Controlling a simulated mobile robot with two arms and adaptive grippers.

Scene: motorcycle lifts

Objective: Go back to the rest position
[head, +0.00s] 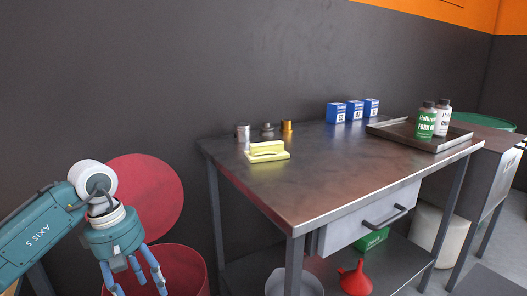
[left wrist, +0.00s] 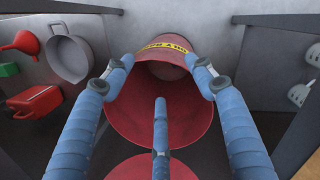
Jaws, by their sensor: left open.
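My left gripper (head: 134,280) hangs at the lower left of the head view, fingers pointing down, in front of a red bin (head: 188,268). In the left wrist view its blue fingers (left wrist: 160,80) are spread apart with nothing between them. The red bin (left wrist: 125,120) with a yellow label band lies behind the fingers in that view. I cannot tell how far the fingers are from the bin. My right gripper is in neither view.
A metal workbench (head: 330,195) stands right of my left arm. It carries a yellow holder (head: 267,152), small metal parts, blue boxes (head: 354,110) and a tray (head: 395,133) with bottles. A red funnel (head: 355,280) is on the lower shelf. A red disc (head: 150,195) stands behind my arm.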

